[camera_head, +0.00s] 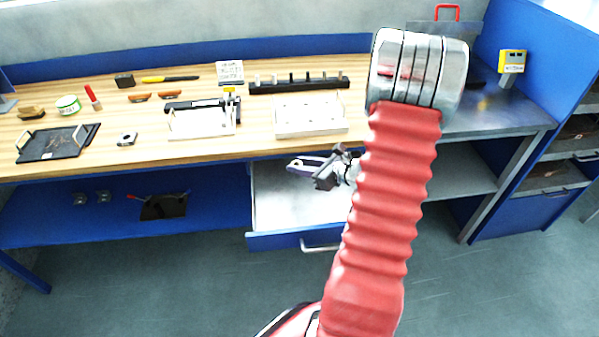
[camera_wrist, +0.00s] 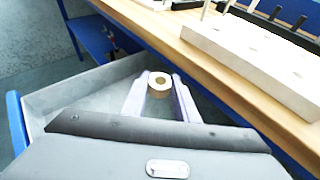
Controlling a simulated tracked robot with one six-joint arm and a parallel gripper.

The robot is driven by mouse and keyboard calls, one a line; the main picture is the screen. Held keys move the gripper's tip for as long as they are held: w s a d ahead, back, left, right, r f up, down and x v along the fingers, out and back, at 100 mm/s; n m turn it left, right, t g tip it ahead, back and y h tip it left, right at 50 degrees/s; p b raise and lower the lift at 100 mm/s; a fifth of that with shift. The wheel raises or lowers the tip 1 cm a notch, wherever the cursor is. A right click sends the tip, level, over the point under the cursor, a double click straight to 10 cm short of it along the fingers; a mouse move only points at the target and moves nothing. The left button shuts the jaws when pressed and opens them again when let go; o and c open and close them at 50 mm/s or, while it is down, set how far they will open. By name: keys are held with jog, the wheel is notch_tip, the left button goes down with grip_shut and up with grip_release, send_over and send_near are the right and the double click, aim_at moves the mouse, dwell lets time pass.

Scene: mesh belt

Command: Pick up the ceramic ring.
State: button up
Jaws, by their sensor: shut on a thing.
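The ceramic ring (camera_wrist: 159,92) is a small, thick, cream-coloured ring with a round hole. In the wrist view it sits between the tips of the two pale fingers of my gripper (camera_wrist: 159,88), which are shut on it. In the head view my gripper (camera_head: 297,164) is over the open drawer (camera_head: 270,212), below the front edge of the bench, pointing left. The ring is too small there to make out clearly. In the wrist view the grey drawer floor (camera_wrist: 85,112) lies beneath the fingers. I cannot tell exactly how high the ring is above it.
The wooden bench top (camera_head: 210,148) overhangs the back of the drawer. On it stand a white block with holes (camera_head: 310,128), a black rack (camera_head: 300,88), a black tray (camera_head: 58,150) and several small tools. A blue lower shelf (camera_head: 215,208) is left of the drawer.

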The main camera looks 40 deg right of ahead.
jog(key=shift+r, duration=0.1)
dwell(0.6)
jog(key=shift+w+a, duration=0.15)
jog(key=shift+a, duration=0.1)
jog(key=w+a+f+n+y, duration=0.1)
jog(key=w+a, duration=0.1)
jog(key=a, duration=0.8)
jog(key=w+a+f+n+g+y, duration=0.1)
jog(key=w+a, duration=0.2)
jog(key=a, duration=0.8)
jog(key=w+a+f+n+y, duration=0.1)
jog(key=w+a, duration=0.1)
jog(key=a, duration=0.9)
jog(key=shift+w+f+n+g+y, duration=0.3)
jog(key=shift+f+y, duration=0.1)
jog(key=shift+s, duration=0.1)
